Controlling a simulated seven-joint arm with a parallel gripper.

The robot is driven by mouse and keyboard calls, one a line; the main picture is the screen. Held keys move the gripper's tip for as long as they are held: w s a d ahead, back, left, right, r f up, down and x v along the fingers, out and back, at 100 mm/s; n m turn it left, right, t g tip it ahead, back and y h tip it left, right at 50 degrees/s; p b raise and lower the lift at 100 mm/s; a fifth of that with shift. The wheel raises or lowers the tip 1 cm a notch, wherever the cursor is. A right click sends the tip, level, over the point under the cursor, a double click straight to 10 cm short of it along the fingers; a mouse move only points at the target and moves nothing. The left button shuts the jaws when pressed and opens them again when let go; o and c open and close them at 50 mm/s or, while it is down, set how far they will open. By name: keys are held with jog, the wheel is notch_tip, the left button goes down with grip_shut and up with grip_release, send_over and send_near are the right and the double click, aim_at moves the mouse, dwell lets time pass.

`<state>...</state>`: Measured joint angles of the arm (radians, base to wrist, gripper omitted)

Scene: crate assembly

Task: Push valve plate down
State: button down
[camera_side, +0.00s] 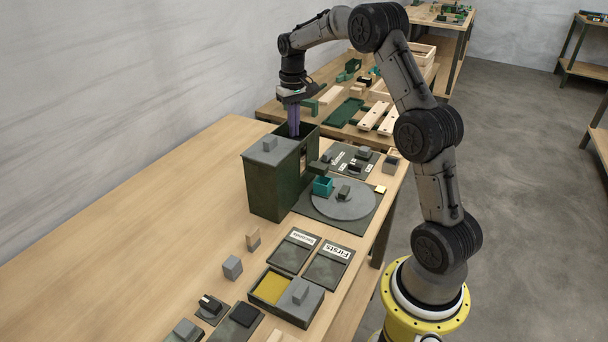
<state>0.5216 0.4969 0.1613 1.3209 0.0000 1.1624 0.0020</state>
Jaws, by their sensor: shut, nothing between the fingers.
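My gripper (294,132) points straight down at the dark green box (272,184) on the wooden bench. Its purple fingers are together with nothing seen between them. I cannot tell whether the fingertips touch anything. I cannot make out a valve plate for sure; the inside of the box is mostly hidden by its walls.
A grey round disc (342,206) with a teal cup (322,186) stands right of the box. Two labelled dark plates, a tray with a yellow section (270,288) and small blocks lie in front. A second bench (340,130) with parts is behind. The bench's left side is clear.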

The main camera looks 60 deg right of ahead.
jog(key=shift+f, duration=1.55)
notch_tip(320, 180, up, 9)
dwell(1.3)
jog(key=shift+a, duration=0.1)
